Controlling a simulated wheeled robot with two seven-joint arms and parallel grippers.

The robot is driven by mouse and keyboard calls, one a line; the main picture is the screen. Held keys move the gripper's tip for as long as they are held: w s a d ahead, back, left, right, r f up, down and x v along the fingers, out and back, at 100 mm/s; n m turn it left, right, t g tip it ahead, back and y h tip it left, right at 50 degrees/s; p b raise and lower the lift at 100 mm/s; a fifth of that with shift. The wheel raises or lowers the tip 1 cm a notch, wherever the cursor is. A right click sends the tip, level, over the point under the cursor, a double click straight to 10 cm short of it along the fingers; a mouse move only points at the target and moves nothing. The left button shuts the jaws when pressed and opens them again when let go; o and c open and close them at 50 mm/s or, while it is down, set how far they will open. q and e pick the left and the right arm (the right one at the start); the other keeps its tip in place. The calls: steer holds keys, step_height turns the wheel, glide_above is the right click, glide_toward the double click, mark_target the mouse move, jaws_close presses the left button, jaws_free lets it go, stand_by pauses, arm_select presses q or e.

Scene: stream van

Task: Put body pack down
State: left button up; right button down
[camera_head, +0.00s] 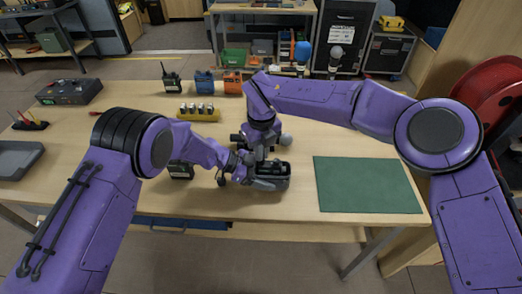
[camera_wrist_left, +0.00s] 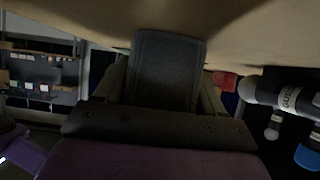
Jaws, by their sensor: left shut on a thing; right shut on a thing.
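The body pack (camera_head: 272,170) is a dark boxy unit near the front middle of the table, left of the green mat. My left gripper (camera_head: 250,174) is shut on it from the left. In the left wrist view a dark ridged block (camera_wrist_left: 167,68) sits at the left gripper (camera_wrist_left: 165,85), with the tabletop close by. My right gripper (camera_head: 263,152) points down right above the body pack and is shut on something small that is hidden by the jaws. Whether the pack touches the table cannot be told.
A flat green mat (camera_head: 366,185) lies clear at the right. A yellow holder (camera_head: 198,113) with several small cylinders stands behind. A radio (camera_head: 171,80), a blue unit (camera_head: 204,83) and an orange unit (camera_head: 233,83) stand at the back. A small dark box (camera_head: 181,171) is left of my left gripper.

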steer(key=c, duration=1.6)
jaws_free()
steer(key=shift+o, duration=0.2)
arm_select(q)
steer(key=o, duration=0.9)
arm_select(e)
step_height(320, 180, up, 12)
